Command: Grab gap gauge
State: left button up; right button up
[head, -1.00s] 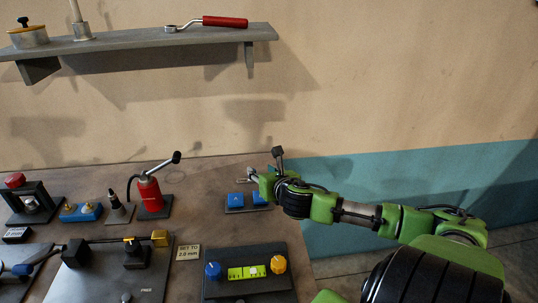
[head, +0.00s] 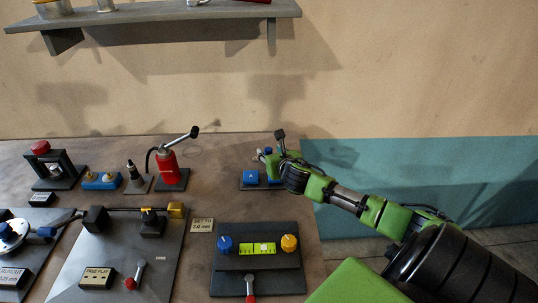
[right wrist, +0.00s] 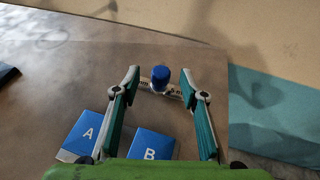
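A small gauge-like piece with a blue knob (right wrist: 160,76) and a pale marked strip (right wrist: 172,91) shows in the right wrist view; I take it to be the gap gauge. My right gripper (right wrist: 166,80) is open, its two fingers on either side of the piece, with clear space between them and the knob. Whether the fingertips are at its height I cannot tell. In the head view my right gripper (head: 266,156) is over the back right of the bench, and it hides most of the piece. My left gripper is not in view.
Blue blocks A (right wrist: 86,133) and B (right wrist: 152,146) lie just in front of the gauge, close to the fingers. A red pump-like device (head: 168,166) stands to the left. A dark panel with knobs (head: 258,268) is nearer. The bench ends just right of the gripper.

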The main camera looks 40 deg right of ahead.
aim_at(269, 150)
jog(key=shift+x, duration=2.15)
jog(key=shift+s+f, duration=0.1)
grip_shut()
